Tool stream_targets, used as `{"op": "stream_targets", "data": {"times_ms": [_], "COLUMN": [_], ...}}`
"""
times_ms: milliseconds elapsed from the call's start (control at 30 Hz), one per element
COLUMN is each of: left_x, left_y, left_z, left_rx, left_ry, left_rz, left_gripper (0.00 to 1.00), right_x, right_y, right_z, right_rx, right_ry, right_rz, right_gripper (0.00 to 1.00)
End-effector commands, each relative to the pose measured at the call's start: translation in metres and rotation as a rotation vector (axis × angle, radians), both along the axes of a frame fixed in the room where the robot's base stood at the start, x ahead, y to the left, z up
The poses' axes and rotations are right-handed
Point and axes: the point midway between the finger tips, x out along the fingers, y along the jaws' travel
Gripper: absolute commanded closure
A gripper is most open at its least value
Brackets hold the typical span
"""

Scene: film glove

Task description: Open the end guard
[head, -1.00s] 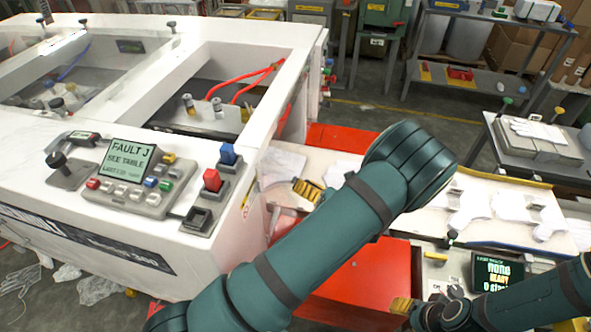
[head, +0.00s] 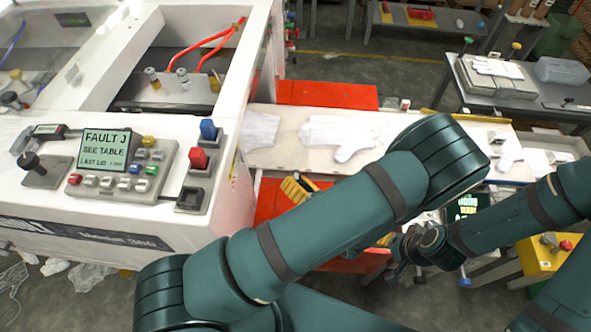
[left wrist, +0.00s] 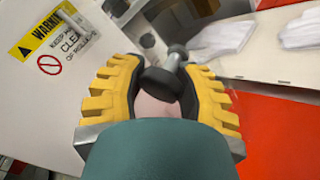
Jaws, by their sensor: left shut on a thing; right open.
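The end guard shows in the left wrist view as a white panel (left wrist: 62,95) with a yellow and white warning label. A dark handle with round ends (left wrist: 165,80) stands at its right side. My left gripper (left wrist: 160,95) has its yellow fingers on both sides of this handle and is shut on it. In the head view my left gripper (head: 298,187) is beside the right end of the white machine (head: 100,225), partly behind my left arm. The handle is hidden there. My right gripper (head: 395,248) is open and empty, low at the right, partly hidden by my left arm.
A control panel with a fault screen (head: 106,150) and coloured buttons sits on the machine. A pale belt with white gloves (head: 336,137) runs right from the machine's end, above red panels (head: 325,95). A yellow box (head: 545,252) with a red button is at the lower right.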

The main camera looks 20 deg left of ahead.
Motion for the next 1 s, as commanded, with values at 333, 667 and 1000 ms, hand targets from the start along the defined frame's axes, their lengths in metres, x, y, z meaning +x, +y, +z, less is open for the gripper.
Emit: {"op": "stream_targets", "data": {"times_ms": [333,667,1000], "left_x": [-0.021,-0.027,-0.027], "left_y": [-0.008,-0.009,-0.010], "left_z": [-0.001,-0.001,-0.001], "left_rx": [-0.008,-0.010,-0.010], "left_ry": [-0.003,-0.003,-0.003], "left_rz": [-0.011,-0.013,-0.013], "left_gripper": [1.00,1.00,0.54], "right_x": [0.000,0.000,0.000], "right_y": [0.000,0.000,0.000], "right_z": [0.002,0.002,0.002], "right_rx": [0.000,0.000,0.000], "right_ry": [0.000,0.000,0.000], "right_rz": [0.000,0.000,0.000], "right_gripper": [0.53,0.53,0.53]}}
